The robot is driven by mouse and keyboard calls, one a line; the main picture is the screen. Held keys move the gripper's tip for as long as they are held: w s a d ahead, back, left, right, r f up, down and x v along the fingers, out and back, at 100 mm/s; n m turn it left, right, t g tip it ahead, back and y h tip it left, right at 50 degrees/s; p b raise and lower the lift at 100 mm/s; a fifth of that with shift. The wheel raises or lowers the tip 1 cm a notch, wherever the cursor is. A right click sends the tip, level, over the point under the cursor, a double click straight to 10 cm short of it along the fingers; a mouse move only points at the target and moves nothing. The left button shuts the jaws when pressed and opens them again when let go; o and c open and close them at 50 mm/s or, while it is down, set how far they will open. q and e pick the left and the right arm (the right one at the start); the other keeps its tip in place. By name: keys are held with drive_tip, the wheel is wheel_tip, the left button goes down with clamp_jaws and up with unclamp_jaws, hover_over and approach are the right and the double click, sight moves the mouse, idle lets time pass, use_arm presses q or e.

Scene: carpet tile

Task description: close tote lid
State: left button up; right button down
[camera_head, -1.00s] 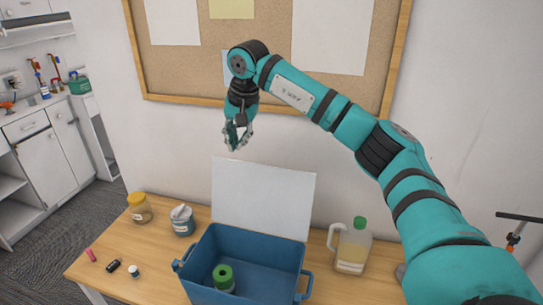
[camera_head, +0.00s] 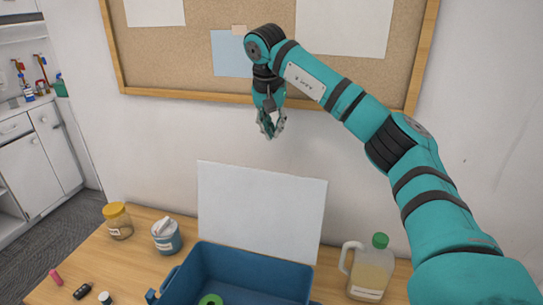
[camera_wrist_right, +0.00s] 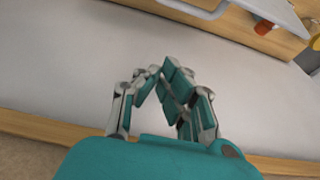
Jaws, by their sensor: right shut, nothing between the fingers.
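A blue tote (camera_head: 250,273) stands on the wooden table at the bottom of the head view, its lower part cut off by the frame edge. Its white lid (camera_head: 262,212) stands up nearly vertical at the tote's back edge, open, in front of the wall. A green-topped item (camera_head: 211,300) sits inside the tote. My right gripper (camera_head: 271,134) is shut and empty, pointing down in the air above the lid's top edge and apart from it. The right wrist view shows its fingers (camera_wrist_right: 165,85) together with nothing held. My left gripper is not in view.
A yellow-lidded jar (camera_head: 118,222) and a grey-blue tub (camera_head: 166,237) stand left of the tote. A jug with a green cap (camera_head: 371,270) stands to its right. Small items, including a pink one (camera_head: 56,277), lie at the table's left. A corkboard (camera_head: 200,60) hangs behind.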

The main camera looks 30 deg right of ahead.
wheel_tip(320, 180, down, 9)
drive_tip(key=s+a+p, duration=0.1)
drive_tip(key=p, duration=0.3)
drive_tip(key=shift+a+r+p, duration=0.15)
drive_tip(key=shift+p, duration=0.25)
